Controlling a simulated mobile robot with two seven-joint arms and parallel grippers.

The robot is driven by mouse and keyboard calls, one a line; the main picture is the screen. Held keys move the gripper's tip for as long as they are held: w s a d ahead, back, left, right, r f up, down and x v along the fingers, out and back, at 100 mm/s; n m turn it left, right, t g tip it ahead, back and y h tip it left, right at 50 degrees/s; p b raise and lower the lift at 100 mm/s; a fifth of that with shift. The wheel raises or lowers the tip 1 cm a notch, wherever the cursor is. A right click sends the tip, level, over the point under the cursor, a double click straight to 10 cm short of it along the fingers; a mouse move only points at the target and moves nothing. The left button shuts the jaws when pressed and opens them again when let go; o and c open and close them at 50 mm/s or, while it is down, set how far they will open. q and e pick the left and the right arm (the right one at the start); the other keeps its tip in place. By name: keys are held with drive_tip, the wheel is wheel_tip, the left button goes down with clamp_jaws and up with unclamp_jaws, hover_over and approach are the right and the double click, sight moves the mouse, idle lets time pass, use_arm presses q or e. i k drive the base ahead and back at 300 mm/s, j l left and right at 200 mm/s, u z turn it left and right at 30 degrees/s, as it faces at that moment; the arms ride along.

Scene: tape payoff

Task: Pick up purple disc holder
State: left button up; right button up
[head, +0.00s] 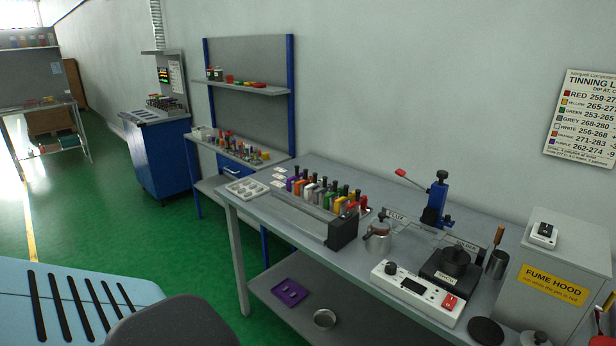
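On the grey workbench (235,205), a dark rack (342,232) holds a row of upright coloured holders with dark tops. A purple holder (290,184) stands at the left end of this row, beside an orange one (299,188). Its lower part is hidden by the rack. A flat purple tray-like piece (290,291) with small raised parts lies on the lower shelf (345,325). I cannot tell which purple piece is the disc holder. Neither of my grippers shows in the head view.
A white tray (246,188) lies left of the rack. A round metal dish (325,319) sits on the lower shelf. Green floor is open at left.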

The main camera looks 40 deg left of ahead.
sight(298, 177)
drive_tip(key=j+z, duration=0.2)
drive_tip(key=j, duration=0.75)
drive_tip(key=j+z, duration=0.25)
drive_tip(key=j, duration=0.65)
drive_tip(key=k+j, duration=0.1)
drive_tip(key=j, duration=1.15)
drive_tip(key=k+j, duration=0.15)
drive_tip(key=j, duration=0.5)
